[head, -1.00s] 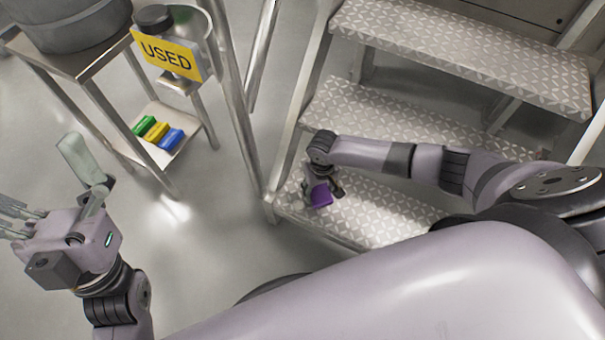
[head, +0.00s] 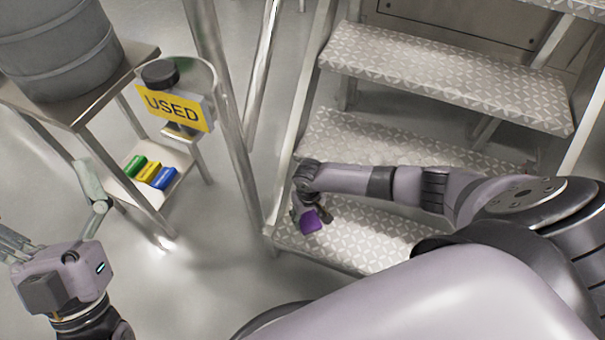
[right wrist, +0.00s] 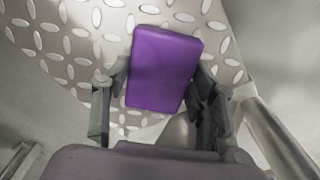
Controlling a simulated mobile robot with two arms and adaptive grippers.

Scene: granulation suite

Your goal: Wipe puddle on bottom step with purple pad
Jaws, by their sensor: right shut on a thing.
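The bottom step (head: 370,240) is patterned metal tread plate, low in the middle of the head view. My right gripper (head: 312,214) is over its left end, shut on the purple pad (head: 310,221). In the right wrist view the pad (right wrist: 163,68) sits slightly tilted between the two fingers (right wrist: 160,100), with tread plate behind it. I cannot tell whether the pad touches the step. No puddle outline stands out clearly; the arm and pad hide part of the step. My left gripper (head: 55,225) is at the far left, fingers spread and empty, away from the stairs.
A stand on the left holds a grey drum (head: 60,50) and, on a lower shelf, green (head: 135,166), yellow (head: 149,171) and blue (head: 163,178) pads. A clear container with a yellow USED sign (head: 172,108) is beside it. Metal stair rails (head: 228,120) rise left of the steps.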

